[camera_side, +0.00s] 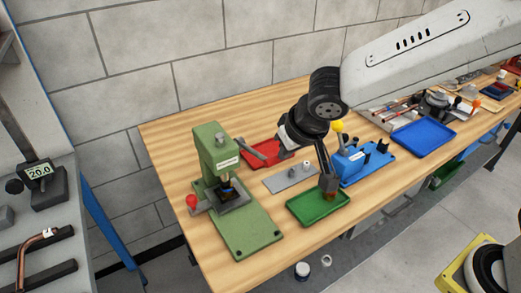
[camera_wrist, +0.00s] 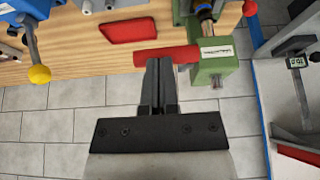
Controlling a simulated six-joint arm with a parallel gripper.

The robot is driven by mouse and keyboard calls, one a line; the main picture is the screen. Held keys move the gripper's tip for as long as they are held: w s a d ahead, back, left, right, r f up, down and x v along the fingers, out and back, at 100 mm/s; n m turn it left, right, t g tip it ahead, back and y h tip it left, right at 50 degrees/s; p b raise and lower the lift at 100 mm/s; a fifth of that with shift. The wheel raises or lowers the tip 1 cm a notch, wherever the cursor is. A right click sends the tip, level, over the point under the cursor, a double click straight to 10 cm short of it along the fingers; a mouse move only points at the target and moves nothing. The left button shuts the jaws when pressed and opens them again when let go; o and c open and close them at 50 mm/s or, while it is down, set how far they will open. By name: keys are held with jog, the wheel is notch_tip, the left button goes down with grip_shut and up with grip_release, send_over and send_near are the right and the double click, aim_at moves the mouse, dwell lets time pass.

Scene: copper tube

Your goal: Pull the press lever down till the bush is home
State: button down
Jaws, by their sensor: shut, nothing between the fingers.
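The green press (camera_side: 213,150) stands at the left end of the wooden bench, with its green base reaching forward. Its red lever grip (camera_wrist: 182,52) shows in the wrist view, running left from the green press head (camera_wrist: 212,70). My gripper (camera_wrist: 160,62) is shut and empty, its fingertips overlapping the near edge of the red grip in that view. I cannot tell whether they touch it. Under the head, a small dark and blue part (camera_side: 227,187) sits at the ram; whether the bush is seated cannot be made out.
A red tray (camera_wrist: 128,30) lies beside the press. A green tray (camera_side: 300,212), a grey plate (camera_side: 282,180), a blue fixture (camera_side: 375,165) with a yellow-knobbed lever, and a blue tray (camera_side: 424,137) stand to the right. A block wall (camera_side: 220,60) backs the bench.

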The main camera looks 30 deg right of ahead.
jog(key=shift+s+f, duration=0.3)
jog(key=shift+f, duration=0.5)
jog(key=shift+s+f, duration=0.3)
jog(key=shift+f, duration=0.6)
jog(key=s+r, duration=0.7)
jog(key=s, duration=0.2)
jog(key=shift+s, duration=0.2)
